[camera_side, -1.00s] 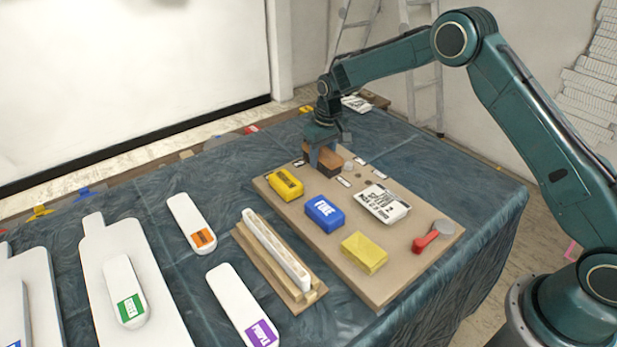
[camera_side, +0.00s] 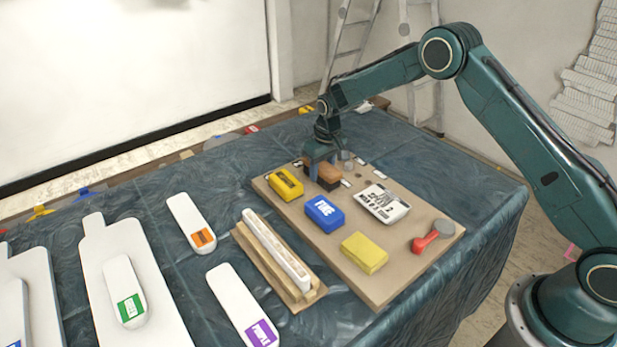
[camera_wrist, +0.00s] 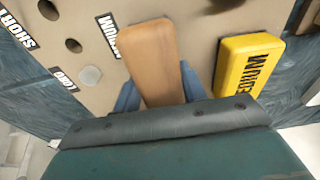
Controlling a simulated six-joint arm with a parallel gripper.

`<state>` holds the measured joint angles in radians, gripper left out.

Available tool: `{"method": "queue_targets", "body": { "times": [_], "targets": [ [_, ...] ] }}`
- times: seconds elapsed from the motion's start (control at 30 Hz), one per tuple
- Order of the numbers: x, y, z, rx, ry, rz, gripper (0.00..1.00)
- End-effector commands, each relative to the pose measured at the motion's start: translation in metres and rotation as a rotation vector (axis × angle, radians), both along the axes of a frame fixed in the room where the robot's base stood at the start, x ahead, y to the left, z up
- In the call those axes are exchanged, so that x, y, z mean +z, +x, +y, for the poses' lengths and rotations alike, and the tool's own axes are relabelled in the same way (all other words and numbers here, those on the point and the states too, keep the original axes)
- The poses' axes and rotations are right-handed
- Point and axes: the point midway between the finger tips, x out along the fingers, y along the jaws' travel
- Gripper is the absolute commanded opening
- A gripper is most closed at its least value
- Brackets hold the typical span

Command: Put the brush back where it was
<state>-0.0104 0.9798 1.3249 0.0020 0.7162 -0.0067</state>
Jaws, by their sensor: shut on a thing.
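The brush (camera_side: 327,172) has a brown wooden back with a dark underside. My gripper (camera_side: 317,160) is shut on it over the far corner of the tan board (camera_side: 333,260). In the wrist view the brush (camera_wrist: 150,60) lies between the two blue fingers of my gripper (camera_wrist: 160,88), its long back pointing away from the wrist. The side view shows the brush low over the board, behind the blue block. I cannot tell whether its underside touches the board. The board just under the brush is hidden.
A yellow block (camera_side: 286,184) stands close beside the brush; it also shows in the wrist view (camera_wrist: 247,62). The board also carries a blue block (camera_side: 324,213), a white block (camera_side: 384,203), a pale yellow block (camera_side: 364,252) and a red-handled piece (camera_side: 430,240). Labels and holes lie by the brush.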

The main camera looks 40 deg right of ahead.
Motion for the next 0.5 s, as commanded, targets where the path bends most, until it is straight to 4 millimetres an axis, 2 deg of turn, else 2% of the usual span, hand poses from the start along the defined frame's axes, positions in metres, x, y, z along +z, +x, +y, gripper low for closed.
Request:
{"method": "queue_targets", "body": {
  "times": [0.17, 0.2, 0.3, 0.5],
  "targets": [
    [-0.0027, 0.0001, 0.0000, 0.000, 0.000, 0.000, 0.20],
    [-0.0028, 0.0000, 0.0000, 0.000, 0.000, 0.000, 0.47],
    [-0.0027, 0.0000, 0.0000, 0.000, 0.000, 0.000, 0.63],
    [-0.0027, 0.0000, 0.0000, 0.000, 0.000, 0.000, 0.63]
  ]
}}
